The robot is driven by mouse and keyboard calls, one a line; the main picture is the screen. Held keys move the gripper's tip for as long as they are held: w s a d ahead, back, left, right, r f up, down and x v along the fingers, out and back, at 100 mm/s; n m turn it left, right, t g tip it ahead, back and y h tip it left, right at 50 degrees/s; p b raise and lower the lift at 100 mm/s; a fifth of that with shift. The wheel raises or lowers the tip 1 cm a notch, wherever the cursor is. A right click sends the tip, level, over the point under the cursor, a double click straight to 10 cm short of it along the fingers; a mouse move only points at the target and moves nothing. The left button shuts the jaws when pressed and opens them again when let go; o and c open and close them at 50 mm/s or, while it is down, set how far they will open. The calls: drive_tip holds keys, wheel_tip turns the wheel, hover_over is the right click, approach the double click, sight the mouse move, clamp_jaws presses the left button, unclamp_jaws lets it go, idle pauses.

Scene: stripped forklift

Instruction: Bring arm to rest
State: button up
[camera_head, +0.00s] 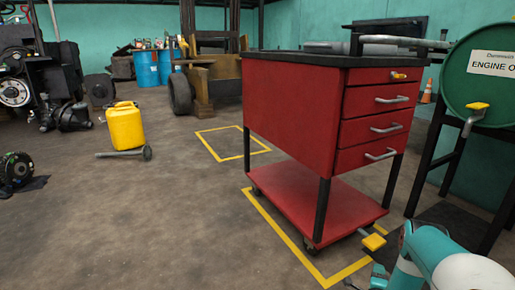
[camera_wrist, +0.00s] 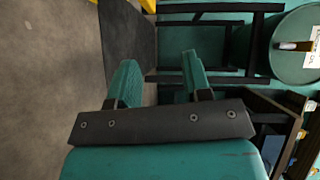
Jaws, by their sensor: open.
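My arm (camera_head: 440,265) shows at the bottom right of the head view, in teal and white, in front of the drum stand and just right of the red tool cart. My gripper (camera_wrist: 160,78) shows in the wrist view with its two teal fingers apart and nothing between them. Beyond the fingers are a dark mat and the black drum stand. The gripper's fingertips cannot be made out clearly in the head view.
A red tool cart (camera_head: 295,110) with several drawers stands close by on the floor. A green oil drum (camera_head: 490,80) on a black stand (camera_head: 431,150) is at the right. A yellow jerrycan (camera_head: 125,127) stands at left.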

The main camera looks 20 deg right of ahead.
drive_tip(key=w+a+r+n+t+y, duration=0.1)
drive_tip(key=w+a+r+n+y, duration=0.1)
drive_tip(key=w+r+n+y, duration=0.25)
drive_tip(key=w+a+r+n+y, duration=0.1)
drive_tip(key=w+a+r+n, duration=0.2)
drive_tip(key=w+r, duration=0.4)
drive_tip(key=w+a+r+n+g+y, duration=0.1)
drive_tip(key=w+a+r+n+y, duration=0.2)
drive_tip(key=a+r, duration=0.35)
drive_tip(key=w+a+r+n+g+y, duration=0.1)
drive_tip(key=a+r+n+g+y, duration=0.1)
drive_tip(key=a+r+n, duration=0.5)
drive_tip(key=s+a+r+n+g+y+p, duration=0.4)
drive_tip(key=s+a+r+n, duration=0.4)
drive_tip(key=s+a+r, duration=0.75)
drive_tip(key=s+a+r+n+g+y+p, duration=0.2)
drive_tip(key=s+a+r+n+g+p, duration=0.45)
drive_tip(key=s+a+r, duration=1.1)
drive_tip(key=s+d+r+p, duration=0.1)
drive_tip(key=d+r+p, duration=0.1)
drive_tip(key=r+p, duration=1.4)
drive_tip(key=d+r+n+t+p, duration=0.1)
drive_tip(key=d+r+p, duration=0.1)
drive_tip(key=r+p, duration=1.5)
drive_tip(key=shift+s+d+r, duration=0.3)
drive_tip(key=shift+s+r, duration=0.1)
drive_tip(key=shift+r, duration=0.05)
